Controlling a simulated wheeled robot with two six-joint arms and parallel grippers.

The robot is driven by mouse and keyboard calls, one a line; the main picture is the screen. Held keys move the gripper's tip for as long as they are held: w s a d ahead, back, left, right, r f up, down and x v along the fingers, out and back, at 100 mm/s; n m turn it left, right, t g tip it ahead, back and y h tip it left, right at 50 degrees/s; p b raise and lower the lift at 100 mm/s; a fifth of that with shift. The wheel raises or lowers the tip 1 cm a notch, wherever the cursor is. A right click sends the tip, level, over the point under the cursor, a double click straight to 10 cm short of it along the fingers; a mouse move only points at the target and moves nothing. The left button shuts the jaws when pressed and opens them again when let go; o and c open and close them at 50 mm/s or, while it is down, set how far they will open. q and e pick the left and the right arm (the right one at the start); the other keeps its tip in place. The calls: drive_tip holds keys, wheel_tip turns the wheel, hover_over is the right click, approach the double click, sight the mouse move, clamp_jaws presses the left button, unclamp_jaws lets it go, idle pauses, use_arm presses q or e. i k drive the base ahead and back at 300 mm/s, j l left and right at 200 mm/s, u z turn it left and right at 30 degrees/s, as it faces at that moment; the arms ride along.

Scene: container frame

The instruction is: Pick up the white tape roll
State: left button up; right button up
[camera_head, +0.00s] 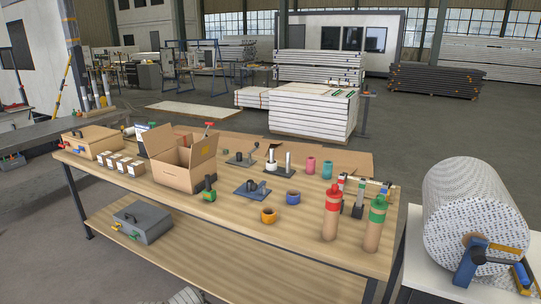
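I cannot single out a white tape roll for certain. Small rolls stand on the wooden workbench (225,212): a pink roll (311,165), a teal roll (327,170), a blue roll (293,197) and an orange roll (268,216). Behind them is a dark stand (277,169) with pale upright parts, too small to make out. A very large white printed roll (470,210) lies on its side on a white surface at the right, with a blue tool (474,262) in front of its end. Neither of my grippers shows.
An open cardboard box (183,172) stands mid-bench, with small boxes (124,163) and a wooden toolbox (92,141) to its left. Red-topped (331,215) and green-topped (375,225) tubes stand at the right front. A grey toolbox (142,221) sits on the lower shelf.

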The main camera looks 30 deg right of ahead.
sight(269, 167)
drive_tip(key=i+l, duration=0.15)
drive_tip(key=i, duration=0.35)
drive_tip(key=i+l, duration=0.2)
drive_tip(key=i, duration=0.3)
drive_tip(key=i+l+z, duration=0.1)
drive_tip(key=i, duration=0.4)
drive_tip(key=i+l, duration=0.2)
drive_tip(key=i, duration=0.3)
